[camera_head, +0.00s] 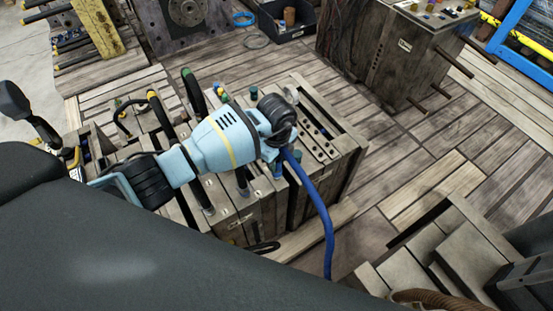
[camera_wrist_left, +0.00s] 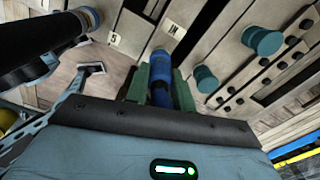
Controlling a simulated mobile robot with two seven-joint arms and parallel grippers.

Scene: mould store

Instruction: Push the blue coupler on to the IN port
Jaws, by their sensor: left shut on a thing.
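The blue coupler (camera_wrist_left: 160,68) is held between the two green fingers of my left gripper (camera_wrist_left: 160,88), which is shut on it. In the head view my left gripper (camera_head: 277,165) is over the front side of the wooden mould block (camera_head: 345,150), with the blue hose (camera_head: 322,215) hanging from it. The coupler's front end points at the block face beside the IN label (camera_wrist_left: 176,31). The IN port is not clear to see behind the coupler. I cannot tell whether they touch. My right gripper is not in view.
Teal plugs (camera_wrist_left: 262,40) stick out of the block face right of the coupler. A black hose end with a coloured ring (camera_wrist_left: 88,18) is on the left, near the label 5 (camera_wrist_left: 114,39). Another machine block (camera_head: 390,50) stands behind on the plank floor.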

